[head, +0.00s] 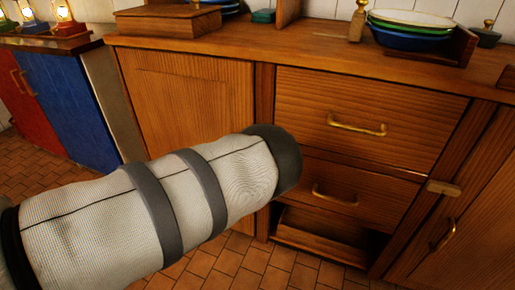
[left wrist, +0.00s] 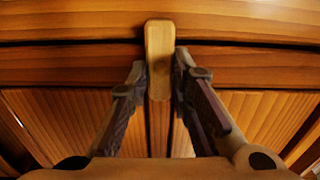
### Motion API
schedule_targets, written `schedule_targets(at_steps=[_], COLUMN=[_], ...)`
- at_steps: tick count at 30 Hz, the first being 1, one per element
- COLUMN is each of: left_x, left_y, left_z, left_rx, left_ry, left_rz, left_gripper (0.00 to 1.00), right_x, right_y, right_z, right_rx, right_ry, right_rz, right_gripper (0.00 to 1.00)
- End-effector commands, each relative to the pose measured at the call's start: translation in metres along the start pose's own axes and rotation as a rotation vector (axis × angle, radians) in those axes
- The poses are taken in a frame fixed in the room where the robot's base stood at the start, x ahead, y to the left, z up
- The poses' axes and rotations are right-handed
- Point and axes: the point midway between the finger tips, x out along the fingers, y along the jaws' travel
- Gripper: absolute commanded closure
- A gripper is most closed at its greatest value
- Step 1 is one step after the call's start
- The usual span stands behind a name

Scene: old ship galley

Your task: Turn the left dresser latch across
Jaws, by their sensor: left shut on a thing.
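The left dresser latch (left wrist: 159,45) is a small pale wooden bar with rounded ends. In the left wrist view it stands upright in the picture, over the seam between two panels. My left gripper (left wrist: 160,76) has one finger on each side of the latch's lower part and is shut on it. In the head view my left arm reaches across the dresser front and hides this latch and the gripper. The dresser (head: 190,95) is brown wood with a large left door panel. My right gripper is not in view.
Another wooden latch (head: 443,188) lies crosswise at the dresser's right door. Two drawers with brass handles (head: 356,125) are closed, above an open dark recess. Bowls (head: 408,30) and a wooden box (head: 168,20) stand on top. Blue and red cabinets (head: 65,100) are at left.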

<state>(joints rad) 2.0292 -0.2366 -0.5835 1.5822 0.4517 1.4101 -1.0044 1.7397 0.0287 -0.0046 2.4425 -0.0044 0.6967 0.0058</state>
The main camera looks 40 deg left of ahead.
Motion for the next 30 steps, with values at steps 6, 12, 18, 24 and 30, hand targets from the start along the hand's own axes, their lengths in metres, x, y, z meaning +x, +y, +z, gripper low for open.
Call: schedule_targets(at_steps=[6,12,18,24,30], left_x=[-0.0009,-0.001,-0.001,-0.0006,-0.0021], left_y=[0.0016,0.0015,0.0015,0.001,0.0009], left_z=[0.0016,0.0018,0.0019,0.0012,0.0008], left_rx=[0.031,0.036,0.036,0.034,0.034], left_ry=[-0.004,-0.004,-0.004,-0.003,-0.002], left_rz=[0.004,0.004,0.004,0.002,0.002], left_gripper=[1.0,1.0,1.0,0.6,0.6], right_x=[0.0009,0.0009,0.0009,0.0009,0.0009], right_y=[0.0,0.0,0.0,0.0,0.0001], right_z=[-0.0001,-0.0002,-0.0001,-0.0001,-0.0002], right_rx=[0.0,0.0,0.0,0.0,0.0], right_ry=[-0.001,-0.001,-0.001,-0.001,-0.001], right_rz=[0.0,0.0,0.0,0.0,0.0], right_gripper=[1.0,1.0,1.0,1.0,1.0])
